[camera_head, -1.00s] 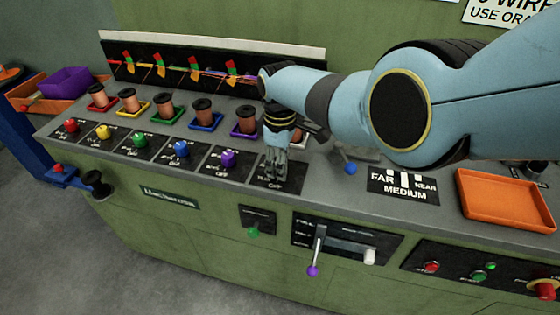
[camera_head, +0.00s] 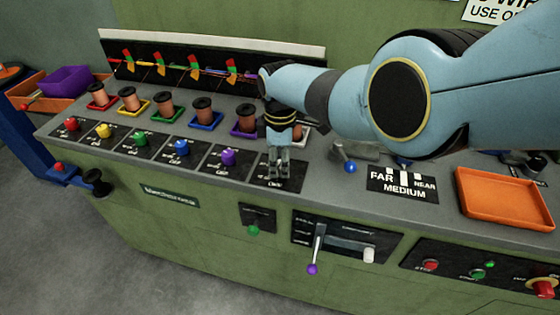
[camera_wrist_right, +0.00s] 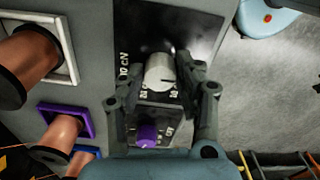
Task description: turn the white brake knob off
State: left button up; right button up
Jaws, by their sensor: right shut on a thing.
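The plate's lettering is too small or covered to read surely. My left gripper is not in view.
The purple knob (camera_head: 228,157) is the neighbour on the left, with blue, green, yellow and red knobs beyond. Copper spools (camera_head: 163,105) stand behind. A blue-tipped lever (camera_head: 350,168) is close on the right, and an orange tray (camera_head: 505,197) lies farther right.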

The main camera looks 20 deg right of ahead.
aim_at(280, 164)
jog(key=o, duration=1.1)
jog(key=shift+o, duration=0.2)
jog(key=shift+r, duration=0.15)
notch_tip(280, 164, up, 12)
